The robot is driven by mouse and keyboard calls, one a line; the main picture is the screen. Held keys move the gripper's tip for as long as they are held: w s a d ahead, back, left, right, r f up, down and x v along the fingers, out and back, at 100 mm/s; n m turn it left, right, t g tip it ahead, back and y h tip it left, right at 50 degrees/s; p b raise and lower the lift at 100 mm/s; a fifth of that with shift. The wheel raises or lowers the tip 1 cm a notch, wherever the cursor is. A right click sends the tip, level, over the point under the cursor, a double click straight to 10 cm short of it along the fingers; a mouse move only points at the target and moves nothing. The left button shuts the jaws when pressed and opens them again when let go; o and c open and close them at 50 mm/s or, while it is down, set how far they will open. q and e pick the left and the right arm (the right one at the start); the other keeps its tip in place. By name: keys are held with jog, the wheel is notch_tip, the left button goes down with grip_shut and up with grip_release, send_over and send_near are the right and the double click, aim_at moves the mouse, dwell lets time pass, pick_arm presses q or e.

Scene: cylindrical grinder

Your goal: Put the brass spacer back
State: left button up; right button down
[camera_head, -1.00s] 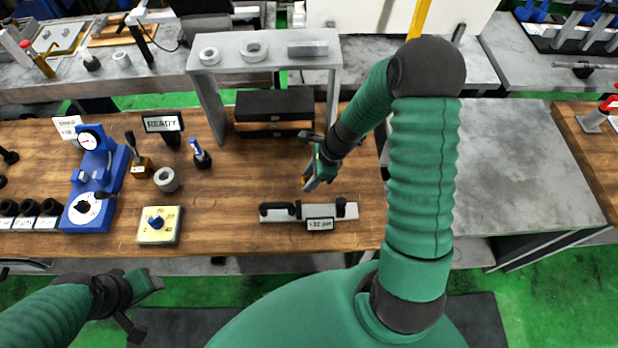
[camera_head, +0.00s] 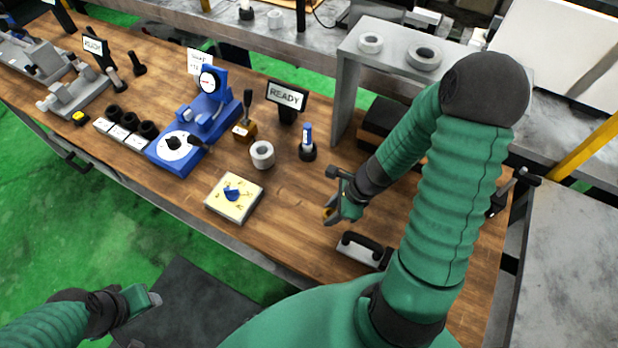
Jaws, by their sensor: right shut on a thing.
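My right gripper (camera_head: 337,207) hangs over the wooden bench, near the black-handled grey bar. It is shut on a small brass-coloured piece at its tip, which I take for the brass spacer (camera_head: 329,213); the fingers hide most of it. My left gripper (camera_head: 150,299) is at the lower left, in front of the bench and away from everything on it; I cannot tell its jaw state. A blue gauge stand (camera_head: 210,100) with a round dial stands on the bench. A yellow-topped square plate (camera_head: 234,197) with a blue knob lies left of my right gripper.
A grey ring (camera_head: 262,155), a blue-and-black upright tool (camera_head: 307,145), a brass-coloured block (camera_head: 243,131) with a dark lever and a READY sign (camera_head: 287,96) stand close together. The grey bar (camera_head: 358,255) is partly behind my arm. A grey bridge shelf (camera_head: 380,55) rises behind. Bare wood shows around the plate.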

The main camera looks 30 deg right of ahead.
jog(key=w+d+p, duration=0.1)
jog(key=w+d, duration=0.2)
jog(key=w, duration=0.1)
jog(key=w+d+f+p, duration=0.1)
jog(key=w+d+p, duration=0.1)
jog(key=w+d, duration=0.1)
jog(key=w+d+p, duration=0.1)
jog(key=w+d, duration=0.2)
jog(key=w, duration=0.1)
jog(key=shift+w+d+f+p, duration=0.15)
jog(key=shift+w+d+p, duration=0.15)
jog(key=shift+d+p, duration=0.1)
jog(key=f, duration=0.1)
jog(key=f+p, duration=0.1)
jog(key=f, duration=0.1)
jog(key=shift+w+d, duration=0.15)
jog(key=shift+d, duration=0.15)
jog(key=shift+a+f, duration=0.1)
jog(key=shift+f, duration=0.2)
jog(key=shift+w+a, duration=0.1)
jog(key=shift+f, duration=0.1)
jog(key=c, duration=1.1)
grip_release()
jog(key=shift+o, duration=0.7)
